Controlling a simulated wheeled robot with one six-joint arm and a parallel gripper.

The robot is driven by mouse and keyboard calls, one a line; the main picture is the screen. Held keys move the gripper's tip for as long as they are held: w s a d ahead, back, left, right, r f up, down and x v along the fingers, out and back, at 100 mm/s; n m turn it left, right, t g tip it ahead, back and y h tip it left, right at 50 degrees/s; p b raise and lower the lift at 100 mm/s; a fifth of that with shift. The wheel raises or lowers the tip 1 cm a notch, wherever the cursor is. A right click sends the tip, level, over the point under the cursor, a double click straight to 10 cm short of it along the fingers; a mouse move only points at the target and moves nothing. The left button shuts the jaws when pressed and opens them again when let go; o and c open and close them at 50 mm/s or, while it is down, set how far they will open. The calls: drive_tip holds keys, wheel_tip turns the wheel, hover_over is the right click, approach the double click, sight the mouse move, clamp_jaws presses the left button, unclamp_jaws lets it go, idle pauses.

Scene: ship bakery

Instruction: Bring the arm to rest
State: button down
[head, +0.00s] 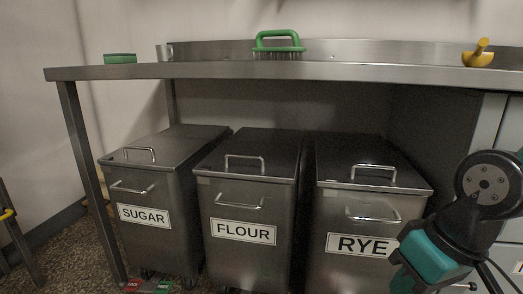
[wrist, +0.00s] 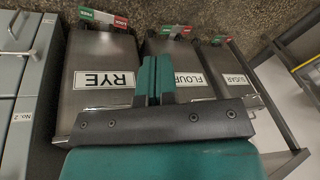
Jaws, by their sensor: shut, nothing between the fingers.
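My arm shows at the lower right of the head view, folded in front of the RYE bin. The fingertips are hard to make out there. In the wrist view my gripper (wrist: 156,62) has its two teal fingers together with nothing between them. Behind it are the upside-down fronts of the RYE bin (wrist: 90,55), the FLOUR bin (wrist: 180,50) and the SUGAR bin (wrist: 232,60). My gripper appears apart from the bins.
The SUGAR (head: 175,185), FLOUR (head: 240,195) and RYE (head: 350,185) bins stand lidded under a steel counter (head: 220,70). On it are a green-handled tool (head: 278,42), a green container (head: 120,59) and a yellow-handled item (head: 478,58). Grey drawers (wrist: 15,60) stand beside the RYE bin.

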drive_tip(key=s+a+r+n+g+y+p, duration=0.1)
drive_tip(key=s+a+r+n+p, duration=0.15)
drive_tip(key=r, duration=0.35)
drive_tip(key=s+a+r+n+g+p, duration=0.1)
drive_tip(key=s+a+r+p, duration=0.1)
drive_tip(key=s+r+p, duration=0.3)
wheel_tip(320, 180, up, 37)
drive_tip(key=w+p, duration=0.1)
drive_tip(key=p, duration=3.3)
drive_tip(key=shift+w+a+f, duration=0.15)
drive_tip(key=shift+w, duration=0.15)
